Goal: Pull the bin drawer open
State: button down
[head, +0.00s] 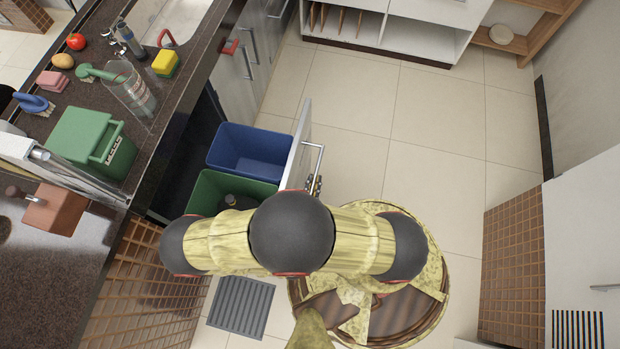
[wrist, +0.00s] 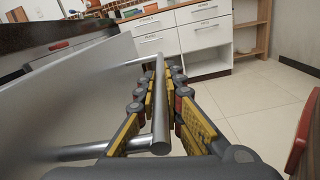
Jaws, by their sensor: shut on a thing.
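The bin drawer is pulled out from under the counter, with its pale front panel (head: 298,145) standing over the floor. A blue bin (head: 250,148) and a green bin (head: 222,188) sit inside it. The metal bar handle (head: 318,160) is on the outer side of the front; in the wrist view the handle (wrist: 160,120) runs between the fingers. My gripper (wrist: 163,85) is shut on this handle, with yellow pads on both sides of it. In the head view my arm hides most of the gripper and the near part of the drawer.
Tiled floor (head: 400,110) is open to the right of the drawer. White cabinets (head: 400,20) stand at the back.

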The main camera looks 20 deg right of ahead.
jog(key=shift+f, duration=0.1)
jog(key=c, duration=1.9)
grip_release()
jog(key=shift+r, duration=5.05)
